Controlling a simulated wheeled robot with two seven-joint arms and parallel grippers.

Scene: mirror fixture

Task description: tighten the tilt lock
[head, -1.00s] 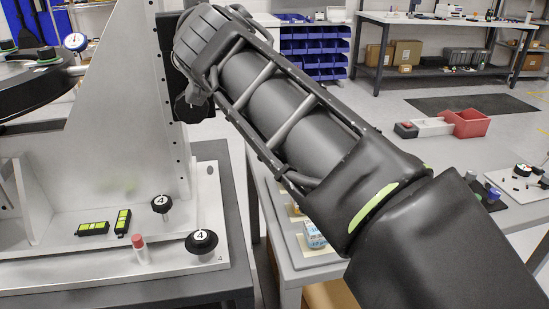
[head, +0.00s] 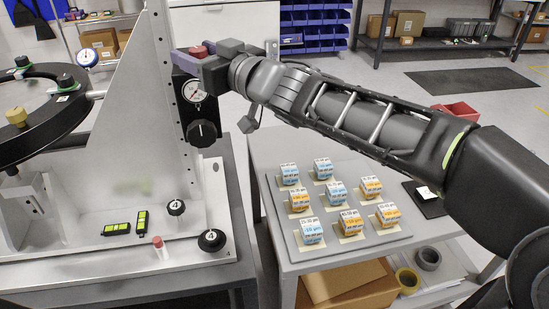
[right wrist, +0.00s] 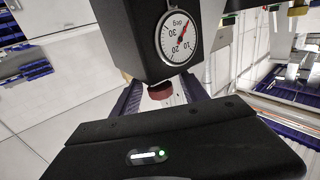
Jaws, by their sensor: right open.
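A dark block with a round dial (head: 193,90) marked in degrees stands on the right edge of the tall grey plate. A red knob (head: 198,51) sits at its top, and a black knob (head: 203,133) below the dial. No label shows which knob is the tilt lock. My right gripper (head: 196,56) is at the red knob. In the right wrist view the red knob (right wrist: 160,90) sits between its open purple fingers (right wrist: 163,98), with gaps visible; I cannot tell how deep. My left gripper is out of view.
A round black ring frame (head: 40,110) with clamps is left of the plate. Two black knobs marked 4 (head: 211,240) and a red-capped stick (head: 160,247) are on the base. A side table (head: 290,255) on the right carries several small labelled boxes.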

